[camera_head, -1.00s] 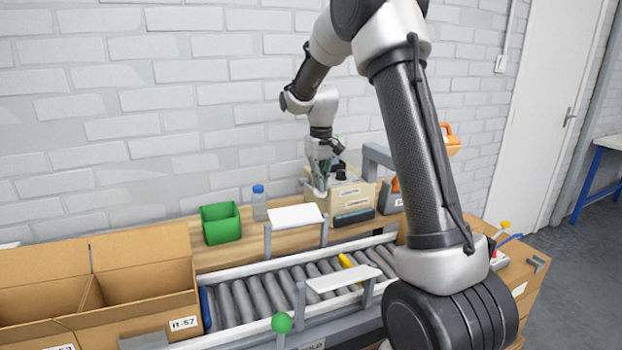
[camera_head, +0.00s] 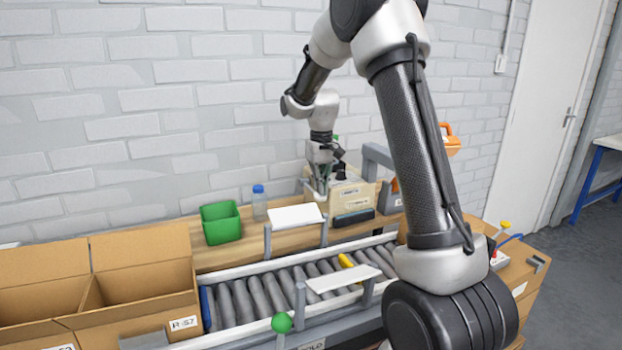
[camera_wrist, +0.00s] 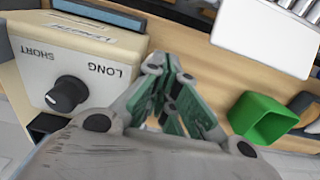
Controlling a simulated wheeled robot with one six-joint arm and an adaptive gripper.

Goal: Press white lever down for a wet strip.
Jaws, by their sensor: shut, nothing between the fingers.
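The beige tape dispenser (camera_head: 352,197) stands on the wooden bench against the wall. In the wrist view its face (camera_wrist: 85,72) shows a black dial between the words LONG and SHORT. A small pale piece, which looks like the white lever's end (camera_head: 318,194), shows at the dispenser's left side, just below my gripper. My gripper (camera_head: 321,181) points down beside that side. In the wrist view my gripper (camera_wrist: 170,66) has its green-grey fingers together, with nothing between them. The lever is not clear in the wrist view, and contact with it cannot be told.
A green bin (camera_head: 221,224) and a blue-capped bottle (camera_head: 260,204) stand left of the dispenser. A white plate (camera_head: 296,216) is in front. The roller conveyor (camera_head: 262,295) runs across the foreground, with open cardboard boxes (camera_head: 140,262) at left.

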